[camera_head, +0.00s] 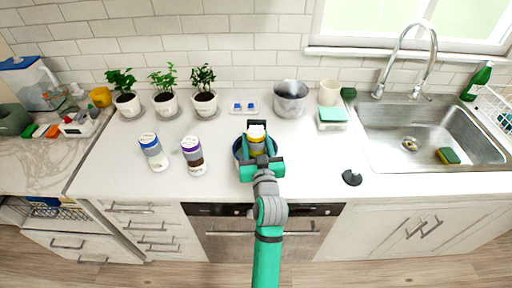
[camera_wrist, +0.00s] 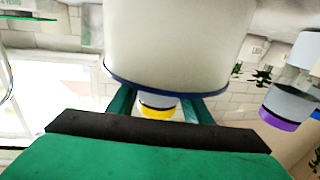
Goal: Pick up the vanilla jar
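A pale jar with a yellow cap (camera_head: 257,133) is at my gripper (camera_head: 258,142) in the head view. In the wrist view, its yellow cap (camera_wrist: 157,112) shows between my two fingers (camera_wrist: 160,105), with narrow gaps on both sides. My fingers look open, and no clear contact shows. Two similar jars, one with a blue cap (camera_head: 148,139) and one with a purple cap (camera_head: 190,144), stand to the left. The labels are too small to read, so I cannot tell which jar is vanilla.
Potted plants (camera_head: 164,103), a metal pot (camera_head: 291,103) and the sink (camera_head: 400,155) surround the counter.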

